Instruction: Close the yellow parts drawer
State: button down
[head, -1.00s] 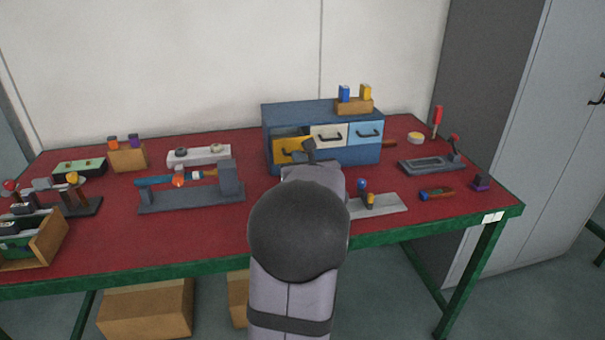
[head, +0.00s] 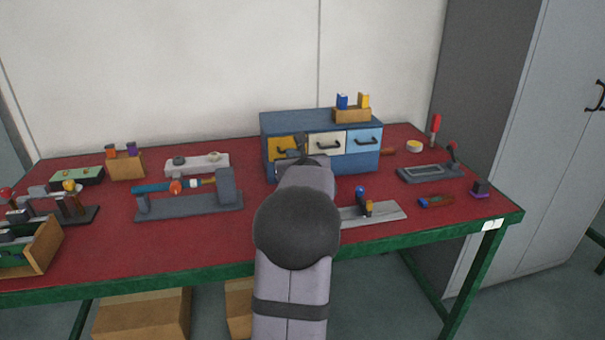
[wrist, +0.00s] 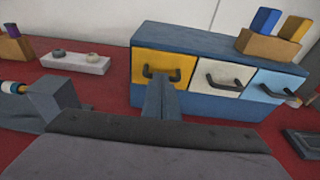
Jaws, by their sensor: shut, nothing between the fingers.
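The yellow parts drawer (head: 281,146) is the left one of three in the blue cabinet (head: 280,122) at the back of the bench. Its front looks level with the white drawer (head: 326,143) and the light blue drawer (head: 363,140). In the wrist view the yellow drawer (wrist: 180,65) sits flush, with its dark handle (wrist: 162,72) facing me. My gripper (head: 302,146) is shut and empty. In the wrist view its fingers (wrist: 162,82) reach to the yellow front beside the handle. I cannot tell whether they touch it.
A wooden block with blue and yellow pieces (head: 351,115) stands on the cabinet. A grey fixture (head: 190,203) lies to the left. A grey plate with a small lever (head: 385,213) lies to the right of my arm.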

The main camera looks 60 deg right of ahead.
jog(key=b+v, duration=0.1)
jog(key=v, duration=1.3)
jog(key=shift+f, duration=0.1)
